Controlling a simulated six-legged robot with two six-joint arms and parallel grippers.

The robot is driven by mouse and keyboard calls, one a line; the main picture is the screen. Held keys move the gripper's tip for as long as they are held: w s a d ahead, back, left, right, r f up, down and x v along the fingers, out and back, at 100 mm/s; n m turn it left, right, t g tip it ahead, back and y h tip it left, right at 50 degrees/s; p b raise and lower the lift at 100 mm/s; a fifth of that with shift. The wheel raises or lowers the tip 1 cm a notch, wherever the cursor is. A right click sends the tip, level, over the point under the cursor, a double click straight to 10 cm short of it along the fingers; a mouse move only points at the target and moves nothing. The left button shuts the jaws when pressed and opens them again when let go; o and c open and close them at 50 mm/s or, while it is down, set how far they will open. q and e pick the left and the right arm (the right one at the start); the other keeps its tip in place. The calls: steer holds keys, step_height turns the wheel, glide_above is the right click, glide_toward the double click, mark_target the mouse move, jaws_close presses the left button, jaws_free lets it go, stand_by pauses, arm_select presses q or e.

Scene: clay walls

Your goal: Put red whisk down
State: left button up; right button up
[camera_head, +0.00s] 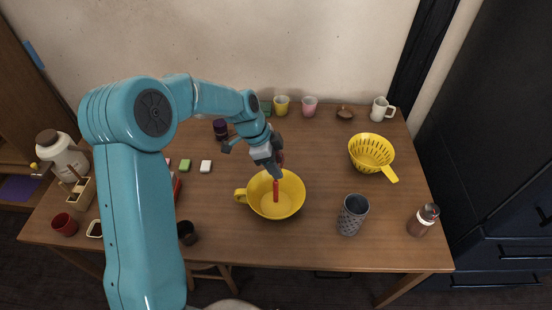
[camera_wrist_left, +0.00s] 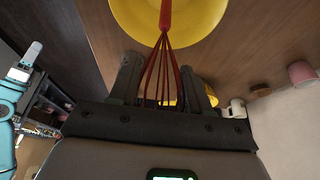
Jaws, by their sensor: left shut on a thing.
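The red whisk (camera_head: 276,190) points handle-down over the yellow bowl with a side handle (camera_head: 292,208). My left gripper (camera_head: 270,163) is above the bowl, shut on the whisk. In the left wrist view the whisk's red handle (camera_wrist_left: 165,14) reaches past the fingertips toward the yellow bowl (camera_wrist_left: 203,18), and its wires lie between my gripper's fingers (camera_wrist_left: 158,75). I cannot tell whether the handle's end touches the bowl. My right gripper does not show.
A yellow colander (camera_head: 371,150), a grey perforated cup (camera_head: 352,215) and a bottle (camera_head: 421,220) stand to the right. Several cups line the back, including a pink cup (camera_head: 309,107) and a white mug (camera_head: 380,109). The wooden table (camera_head: 320,165) is bare between bowl and colander.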

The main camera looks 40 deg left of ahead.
arm_select(q)
steer(key=shift+w+f, duration=0.1)
steer(key=shift+f, duration=0.3)
steer(key=shift+r, duration=0.1)
steer(key=o, duration=1.1)
steer(key=shift+c, duration=0.2)
steer(key=shift+o, duration=0.3)
